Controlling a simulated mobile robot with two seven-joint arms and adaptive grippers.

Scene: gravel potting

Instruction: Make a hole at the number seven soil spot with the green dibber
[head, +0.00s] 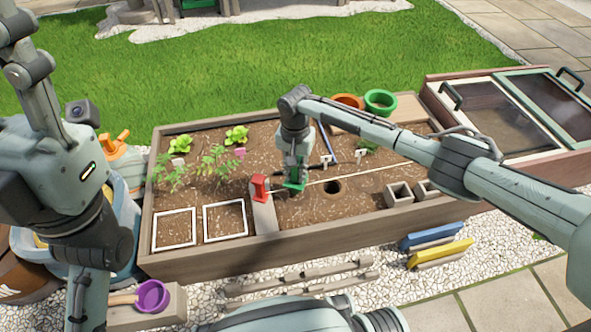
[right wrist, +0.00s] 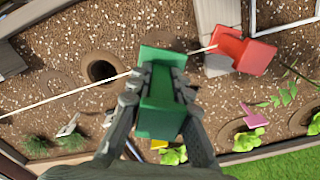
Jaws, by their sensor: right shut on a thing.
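My right gripper (head: 294,183) is shut on the green dibber (head: 293,186) over the middle of the soil bed. In the right wrist view, the fingers of my right gripper (right wrist: 160,100) clasp the sides of the green dibber's block-shaped handle (right wrist: 162,88). The dibber's tip is hidden, so I cannot tell whether it touches the soil. A round dark hole (head: 333,187) is open in the soil just right of the dibber; it also shows in the right wrist view (right wrist: 102,68). No number seven is legible. My left arm shows at the left, but its gripper is out of frame.
A red tool (head: 260,188) stands on a plank (head: 264,216) left of the dibber. A pale string (head: 345,174) crosses the soil. Seedlings (head: 212,160) and white square frames (head: 224,218) are at the left. Grey square pots (head: 398,194) are at the right.

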